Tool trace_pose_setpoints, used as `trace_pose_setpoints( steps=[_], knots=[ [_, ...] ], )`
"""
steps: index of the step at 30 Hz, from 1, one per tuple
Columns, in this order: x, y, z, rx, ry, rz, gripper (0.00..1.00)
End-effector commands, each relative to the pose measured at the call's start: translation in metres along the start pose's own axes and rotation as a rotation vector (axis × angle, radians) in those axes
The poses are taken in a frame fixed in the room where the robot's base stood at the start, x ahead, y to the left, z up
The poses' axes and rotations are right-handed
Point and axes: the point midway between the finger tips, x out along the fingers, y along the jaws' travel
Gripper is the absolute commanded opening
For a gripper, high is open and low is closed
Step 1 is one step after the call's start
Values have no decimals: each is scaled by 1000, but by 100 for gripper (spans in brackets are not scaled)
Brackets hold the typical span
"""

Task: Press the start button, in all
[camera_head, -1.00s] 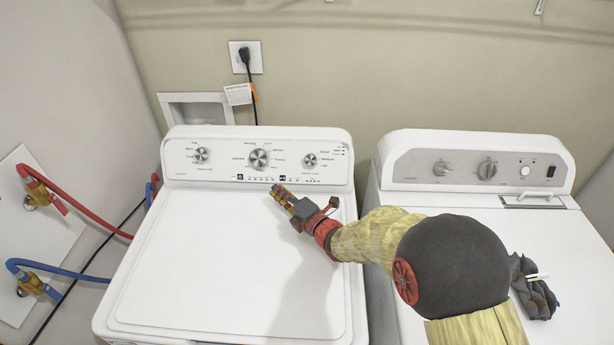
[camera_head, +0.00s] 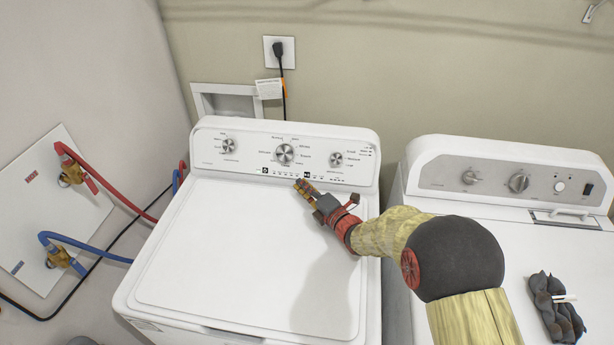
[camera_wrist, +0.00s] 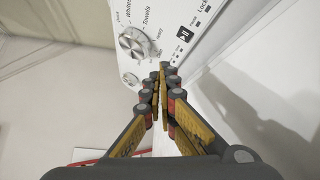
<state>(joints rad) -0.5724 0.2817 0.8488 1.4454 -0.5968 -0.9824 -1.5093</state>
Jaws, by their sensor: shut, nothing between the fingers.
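The washer (camera_head: 240,250) on the left has a white control panel (camera_head: 215,160) with three silver knobs. A black button with a play/pause mark, labelled Pause beside it, shows in the wrist view (camera_wrist: 184,34). In the head view it seems to be the small black square (camera_head: 305,175) right of the panel's middle. My gripper (camera_head: 299,184) is shut and empty, its tips just below that square, over the back of the lid. In the wrist view the closed fingertips (camera_wrist: 161,70) lie below and left of the button, apart from it in the picture. Contact with the panel cannot be told.
A second white machine (camera_head: 470,215) stands at the right with a dark crumpled item (camera_head: 556,308) on top. Red (camera_head: 100,178) and blue (camera_head: 90,248) hoses run at the left. The washer lid is otherwise clear. A wall outlet (camera_head: 279,52) with a cord is behind.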

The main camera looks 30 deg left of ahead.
Motion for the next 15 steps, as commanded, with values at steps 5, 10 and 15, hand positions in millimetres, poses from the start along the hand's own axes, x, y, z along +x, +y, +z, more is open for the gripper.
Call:
trace_pose_setpoints(
  steps=[5,10,15],
  knots=[
    [15,-15,11,0,-2,0,0],
    [24,-21,17,1,0,-1,0],
    [27,-21,20,0,-1,-1,0]
  ],
)
